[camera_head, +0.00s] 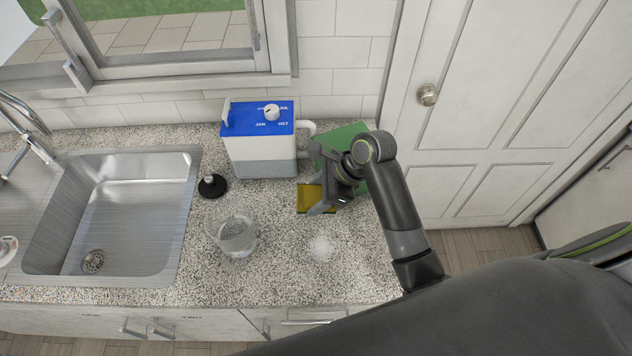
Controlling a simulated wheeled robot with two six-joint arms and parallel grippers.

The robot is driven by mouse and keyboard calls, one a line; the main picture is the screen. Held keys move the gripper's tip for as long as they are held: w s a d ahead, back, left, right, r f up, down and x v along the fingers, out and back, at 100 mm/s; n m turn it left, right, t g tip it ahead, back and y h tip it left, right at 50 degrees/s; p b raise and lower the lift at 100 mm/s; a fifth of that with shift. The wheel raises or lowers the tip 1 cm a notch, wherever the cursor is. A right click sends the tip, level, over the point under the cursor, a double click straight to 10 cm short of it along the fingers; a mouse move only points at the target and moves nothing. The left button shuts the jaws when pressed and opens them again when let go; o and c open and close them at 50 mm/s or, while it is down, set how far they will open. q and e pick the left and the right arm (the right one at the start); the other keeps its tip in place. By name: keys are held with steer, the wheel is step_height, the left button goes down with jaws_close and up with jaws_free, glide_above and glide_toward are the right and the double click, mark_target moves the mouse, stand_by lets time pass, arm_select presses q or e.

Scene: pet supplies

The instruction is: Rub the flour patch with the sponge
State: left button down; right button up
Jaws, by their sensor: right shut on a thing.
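The flour patch (321,247) is a small white smudge on the speckled counter, near the counter's front right part. The sponge (308,196) is yellow with a dark edge and lies at the counter, behind the flour patch. My right gripper (322,207) is shut on the sponge, and its fingers hide part of it. The sponge and gripper are apart from the flour patch. I cannot tell whether the sponge touches the counter. My left gripper is not in view.
A clear glass (235,236) stands left of the flour patch. A black stopper (212,185), a blue-and-white container (262,150) and a green board (345,138) are behind. The steel sink (125,215) is at the left. The counter's front edge is close to the patch.

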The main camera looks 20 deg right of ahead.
steer(key=shift+s+f, duration=0.1)
steer(key=shift+f, duration=2.25)
steer(key=shift+a, duration=0.1)
